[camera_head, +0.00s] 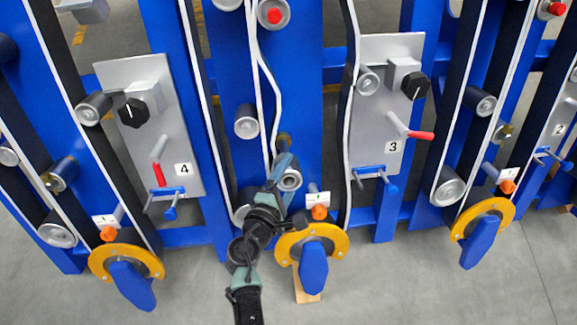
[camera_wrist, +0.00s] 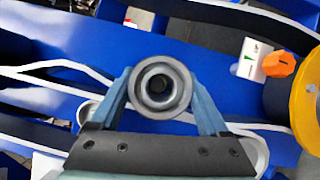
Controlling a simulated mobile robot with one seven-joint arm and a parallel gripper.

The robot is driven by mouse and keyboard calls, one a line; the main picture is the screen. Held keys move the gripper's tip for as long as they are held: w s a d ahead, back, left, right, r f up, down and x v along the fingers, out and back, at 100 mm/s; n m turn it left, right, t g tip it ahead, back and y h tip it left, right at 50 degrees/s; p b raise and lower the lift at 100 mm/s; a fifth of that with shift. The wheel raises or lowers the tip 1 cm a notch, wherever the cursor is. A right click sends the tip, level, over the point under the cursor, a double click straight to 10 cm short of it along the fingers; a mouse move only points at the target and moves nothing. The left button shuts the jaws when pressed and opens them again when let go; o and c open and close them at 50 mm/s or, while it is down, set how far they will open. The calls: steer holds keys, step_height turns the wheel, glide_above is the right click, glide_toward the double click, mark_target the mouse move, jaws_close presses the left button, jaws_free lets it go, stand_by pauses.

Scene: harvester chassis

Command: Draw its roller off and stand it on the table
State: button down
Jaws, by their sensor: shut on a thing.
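My gripper (camera_head: 286,172) is at the middle bay of the blue chassis, shut on a grey metal roller (camera_head: 289,181). In the wrist view the roller (camera_wrist: 160,88) shows end-on as a ring with a dark centre, between the two blue-grey fingertips of my gripper (camera_wrist: 163,92). I cannot tell whether it is still on its shaft. A black belt with white edges (camera_head: 268,75) runs slack and bent above it. No table is clearly in view; a tan wooden piece (camera_head: 306,287) shows low behind the yellow ring.
A yellow ring with a blue handle (camera_head: 313,262) and an orange knob (camera_head: 319,212) sit right of my gripper. Plate 3 (camera_head: 378,150) has a red lever (camera_head: 420,135); plate 4 (camera_head: 150,120) is left. Grey floor (camera_head: 390,285) lies open in front.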

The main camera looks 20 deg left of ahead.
steer(key=shift+s+d+r+p, duration=0.3)
steer(key=shift+s+r, duration=0.15)
steer(key=shift+s, duration=0.1)
steer(key=shift+s+d+r+p, duration=0.15)
steer(key=shift+s+r+p, duration=0.15)
steer(key=shift+s+r, duration=0.15)
